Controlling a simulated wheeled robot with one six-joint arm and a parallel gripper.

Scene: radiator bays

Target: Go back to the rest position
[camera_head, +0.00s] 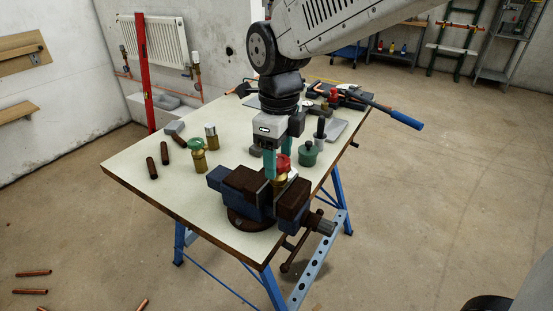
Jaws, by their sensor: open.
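My gripper (279,165) points down over the blue and brown bench vise (240,190) at the front of the workbench. Its teal fingers are open and reach down beside a brass valve with a red cap (283,163), which sits at the vise jaws. One finger shows at the cap's left; the other is mostly hidden. I cannot tell whether the fingers touch the cap. My arm comes in from the upper right.
On the workbench (145,187), a green-capped brass valve (198,156), dark cylinders (152,168) and a green pot (308,154) stand near the vise. A blue-handled tool (405,119) overhangs the right edge. A red level (144,70) stands behind.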

